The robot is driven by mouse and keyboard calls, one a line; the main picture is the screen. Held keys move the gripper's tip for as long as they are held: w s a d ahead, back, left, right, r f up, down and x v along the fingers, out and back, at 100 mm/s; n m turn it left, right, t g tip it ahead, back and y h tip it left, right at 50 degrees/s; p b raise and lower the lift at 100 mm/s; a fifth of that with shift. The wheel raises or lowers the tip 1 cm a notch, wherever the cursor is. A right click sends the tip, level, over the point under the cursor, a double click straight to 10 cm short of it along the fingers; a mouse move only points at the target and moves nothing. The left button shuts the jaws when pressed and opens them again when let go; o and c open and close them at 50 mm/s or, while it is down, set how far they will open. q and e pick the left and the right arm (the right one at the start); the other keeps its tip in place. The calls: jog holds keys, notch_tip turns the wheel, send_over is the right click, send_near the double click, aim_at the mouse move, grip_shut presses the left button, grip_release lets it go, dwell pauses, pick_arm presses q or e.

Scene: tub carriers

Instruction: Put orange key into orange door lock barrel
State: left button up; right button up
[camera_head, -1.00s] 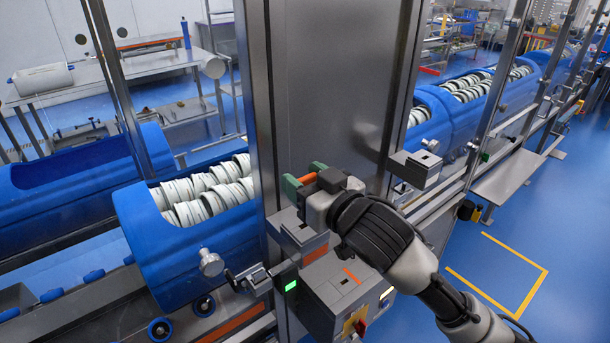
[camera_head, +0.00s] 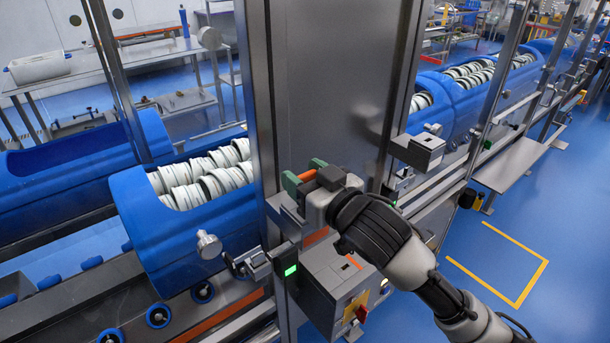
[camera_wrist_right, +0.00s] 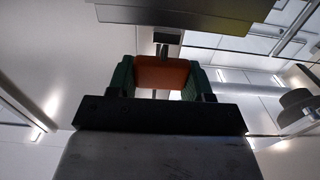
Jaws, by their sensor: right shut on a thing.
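My right gripper (camera_head: 305,175) is shut on the orange key (camera_head: 307,175), held between its green finger pads. In the right wrist view the key's orange head (camera_wrist_right: 162,73) sits between the fingers, and its metal shank points up toward a grey block (camera_wrist_right: 195,15). The shank tip is close to the dark part under that block; I cannot tell whether they touch. In the head view a grey box (camera_head: 284,216) on the post stands below and left of the gripper, partly hidden by it. I cannot tell where the orange lock barrel's opening is. My left gripper is not in view.
A grey control box (camera_head: 347,270) with an orange strip and red switch stands below the gripper. Another grey lock box (camera_head: 418,150) is to the right. A blue carrier (camera_head: 170,250) with white tubs is left of the steel post. Open blue floor lies at right.

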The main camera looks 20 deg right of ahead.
jog(key=shift+p, duration=0.75)
dwell(1.1)
jog(key=shift+f+b, duration=0.95)
jog(key=shift+f, duration=0.65)
jog(key=o, duration=1)
jog(key=shift+o, duration=0.2)
jog(key=shift+s+f, duration=0.1)
jog(key=shift+s+d, duration=0.1)
jog(key=shift+s, duration=0.15)
jog(key=p+v, duration=0.3)
jog(key=v, duration=0.7)
